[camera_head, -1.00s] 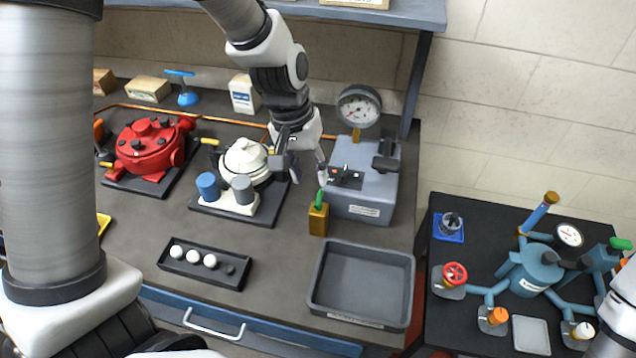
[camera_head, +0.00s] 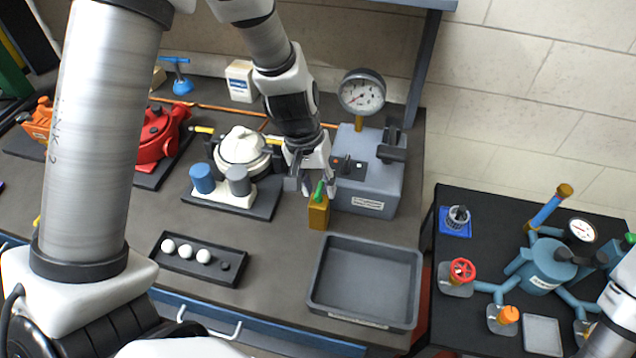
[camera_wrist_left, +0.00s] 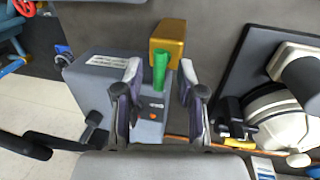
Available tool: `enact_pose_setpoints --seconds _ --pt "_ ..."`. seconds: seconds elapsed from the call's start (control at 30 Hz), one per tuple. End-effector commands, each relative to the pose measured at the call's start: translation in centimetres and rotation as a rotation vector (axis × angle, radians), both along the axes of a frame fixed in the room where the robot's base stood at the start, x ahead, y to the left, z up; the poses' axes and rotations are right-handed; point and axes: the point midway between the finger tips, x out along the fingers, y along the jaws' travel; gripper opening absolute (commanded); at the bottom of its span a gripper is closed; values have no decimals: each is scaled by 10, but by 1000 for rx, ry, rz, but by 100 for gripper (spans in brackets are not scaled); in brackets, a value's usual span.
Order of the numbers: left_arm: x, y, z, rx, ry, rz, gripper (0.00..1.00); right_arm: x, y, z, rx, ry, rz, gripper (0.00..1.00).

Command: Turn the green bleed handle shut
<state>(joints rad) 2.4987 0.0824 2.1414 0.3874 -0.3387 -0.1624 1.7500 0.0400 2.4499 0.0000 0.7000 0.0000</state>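The green bleed handle (camera_head: 319,190) stands upright on a brass block (camera_head: 318,214) at the front left corner of the grey pump unit (camera_head: 369,180). My left gripper (camera_head: 318,186) comes down over it from behind, its fingers open. In the left wrist view the green handle (camera_wrist_left: 160,69) shows between the two spread fingers (camera_wrist_left: 160,92), with a visible gap on each side. The brass block (camera_wrist_left: 168,40) lies just beyond the fingertips. My right gripper's fingers are not in view; only part of my right arm shows at the right edge.
The white motor (camera_head: 243,150) is to the left. An empty grey tray (camera_head: 364,318) lies in front, and a black tray with white balls (camera_head: 225,277) at front left. A blue valve assembly (camera_head: 545,268) is on the right table.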

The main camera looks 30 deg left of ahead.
Motion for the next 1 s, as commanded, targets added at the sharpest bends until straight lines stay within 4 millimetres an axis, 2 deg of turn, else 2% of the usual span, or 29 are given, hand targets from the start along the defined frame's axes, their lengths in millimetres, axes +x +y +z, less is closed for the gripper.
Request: enact_pose_setpoints --seconds 0.03,0.1,0.57,0.77,1.0 --pt "0 0 0 0 0 0 24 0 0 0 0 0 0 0" --pt "0 0 0 0 0 0 0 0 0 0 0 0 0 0" --pt "0 0 -1 0 0 -31 0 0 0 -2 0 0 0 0" --pt "1 0 -2 0 -1 -121 0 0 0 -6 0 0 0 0" --pt "2 -1 -2 1 -1 -309 0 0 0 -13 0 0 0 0"
